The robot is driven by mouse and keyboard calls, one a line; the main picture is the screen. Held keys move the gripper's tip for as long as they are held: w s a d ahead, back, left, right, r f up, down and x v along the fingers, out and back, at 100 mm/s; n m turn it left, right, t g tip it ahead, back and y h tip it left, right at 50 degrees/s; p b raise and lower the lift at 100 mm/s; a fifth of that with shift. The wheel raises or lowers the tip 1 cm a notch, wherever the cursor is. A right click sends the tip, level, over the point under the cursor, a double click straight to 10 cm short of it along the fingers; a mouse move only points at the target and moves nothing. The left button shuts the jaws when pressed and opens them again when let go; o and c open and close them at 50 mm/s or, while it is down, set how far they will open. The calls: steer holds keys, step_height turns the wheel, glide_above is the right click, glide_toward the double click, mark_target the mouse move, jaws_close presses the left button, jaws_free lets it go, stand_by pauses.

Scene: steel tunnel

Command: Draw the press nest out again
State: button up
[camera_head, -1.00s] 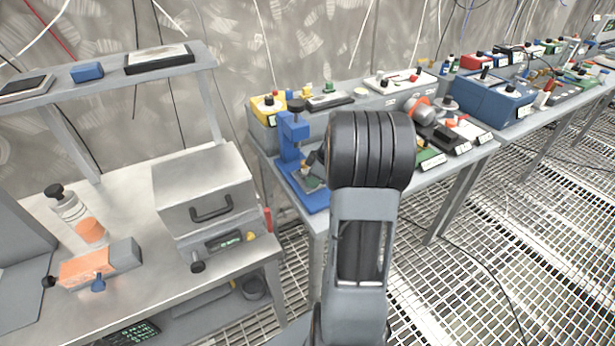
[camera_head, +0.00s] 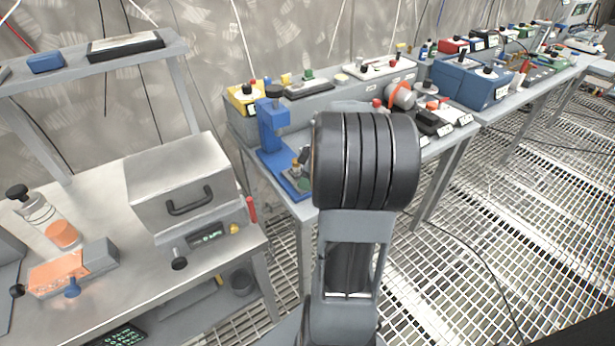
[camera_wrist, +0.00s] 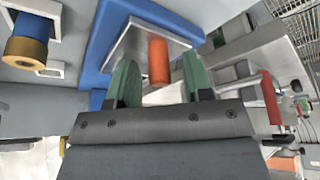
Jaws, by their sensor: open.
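The blue press (camera_head: 272,128) stands at the left end of the middle bench in the head view. In the wrist view its blue base (camera_wrist: 92,62) carries a silver plate (camera_wrist: 128,52), which I take for the nest. An orange upright handle (camera_wrist: 158,62) is in front of the plate. My gripper (camera_wrist: 154,80) is open, with one green finger on each side of the handle; contact cannot be told. A blue ram with a brass-coloured tip (camera_wrist: 25,52) shows at upper left. In the head view my arm hides most of my gripper and the plate.
A grey box with a handle (camera_head: 185,190) and an orange-topped clamp block (camera_head: 70,272) stand on the left bench. Blue boxes (camera_head: 470,82) and small devices crowd the benches to the right. The grating floor (camera_head: 480,230) at right is clear apart from a cable.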

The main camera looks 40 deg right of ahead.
steer(key=p+v, duration=0.1)
steer(key=v, duration=1.3)
steer(key=shift+a, duration=0.1)
stand_by(0.3)
steer(key=s+a+r+m+h+p, duration=0.1)
steer(key=a+p, duration=0.4)
steer(key=a, duration=0.7)
steer(key=s+a+r+m+h+p, duration=0.1)
steer(key=a+m+p, duration=0.4)
steer(key=a, duration=0.8)
steer(key=shift+s+r+m+h, duration=0.4)
steer(key=shift+s+r+m, duration=0.2)
steer(key=shift+s, duration=0.35)
